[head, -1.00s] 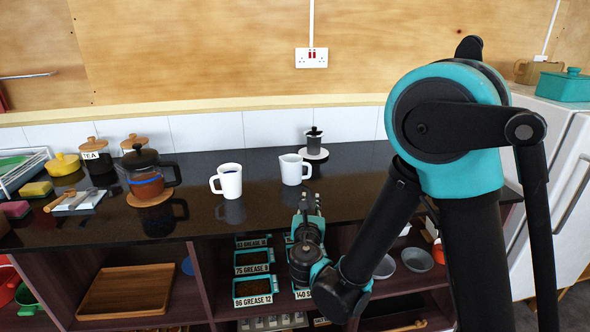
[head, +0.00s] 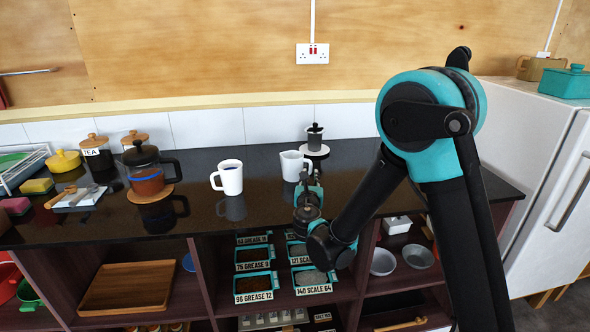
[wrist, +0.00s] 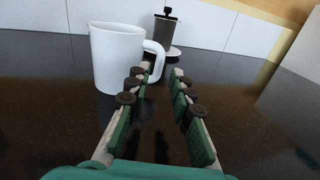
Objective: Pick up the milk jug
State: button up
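The milk jug (head: 292,166) is a plain white jug with a spout, standing upright on the dark counter right of a white mug. In the wrist view the jug (wrist: 116,58) is at upper left, with its handle on the right side. My gripper (head: 309,182) is at the counter's front part, just in front of and right of the jug. In the wrist view my gripper (wrist: 160,76) is open, and the handle shows just ahead between the fingertips. I cannot tell whether the left fingertips touch it. The fingers hide part of the handle's lower end.
A white mug (head: 229,178) with dark liquid stands left of the jug. A dark grinder (head: 315,138) on a white disc stands behind it. A coffee pot (head: 146,172) is farther left. Open shelves with labelled trays (head: 254,287) lie below the counter edge.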

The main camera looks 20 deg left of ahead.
aim_at(311, 167)
jog(key=x, duration=0.4)
jog(key=shift+w+a+f, duration=0.15)
jog(key=shift+w, duration=0.25)
grip_shut()
